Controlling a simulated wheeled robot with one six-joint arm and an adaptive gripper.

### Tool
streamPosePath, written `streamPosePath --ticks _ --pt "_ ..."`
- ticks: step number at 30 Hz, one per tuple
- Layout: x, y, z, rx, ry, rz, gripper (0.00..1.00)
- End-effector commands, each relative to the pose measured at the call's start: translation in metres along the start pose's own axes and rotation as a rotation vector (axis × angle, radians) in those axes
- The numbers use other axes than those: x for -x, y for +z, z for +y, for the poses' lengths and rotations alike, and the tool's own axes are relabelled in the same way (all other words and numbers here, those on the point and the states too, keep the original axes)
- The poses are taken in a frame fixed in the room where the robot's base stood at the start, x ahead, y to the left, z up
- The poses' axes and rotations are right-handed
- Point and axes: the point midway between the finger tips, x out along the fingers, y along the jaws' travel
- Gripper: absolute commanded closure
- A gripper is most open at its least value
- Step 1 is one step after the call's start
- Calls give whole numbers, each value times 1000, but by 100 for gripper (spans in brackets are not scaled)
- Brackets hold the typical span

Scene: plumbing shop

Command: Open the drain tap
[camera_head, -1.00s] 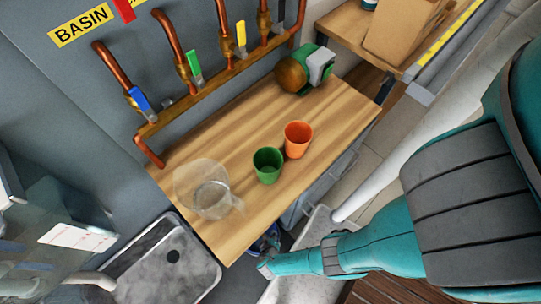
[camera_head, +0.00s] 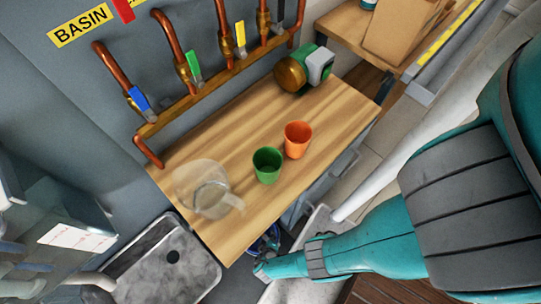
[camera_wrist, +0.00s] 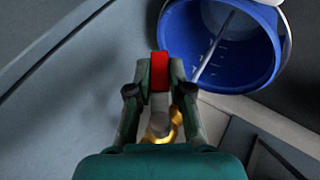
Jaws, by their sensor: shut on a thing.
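The drain tap shows in the wrist view as a red-ended lever (camera_wrist: 159,68) on a brass body (camera_wrist: 177,124). My gripper (camera_wrist: 160,80) is shut on the lever, with one finger on each side of it. The brass body is partly hidden behind my gripper. A blue bucket (camera_wrist: 205,50) with marks on its inner wall is close by, at the upper right of the wrist view. In the head view the tap cannot be made out. My arm reaches down beside the bench there.
The wooden bench (camera_head: 285,185) carries a clear jug (camera_head: 205,190), a green cup (camera_head: 267,166), an orange cup (camera_head: 298,140) and a green-and-brass pump (camera_head: 300,70). Copper pipes with coloured levers (camera_head: 194,66) run along the wall. A grey sink (camera_head: 150,275) lies at the lower left.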

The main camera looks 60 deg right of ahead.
Motion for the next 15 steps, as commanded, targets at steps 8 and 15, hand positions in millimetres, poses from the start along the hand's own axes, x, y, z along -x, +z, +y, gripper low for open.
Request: streamPosePath --ticks 8,15 --pt "0 0 2 2 9 0 100" --pt "0 0 1 2 8 0 55"
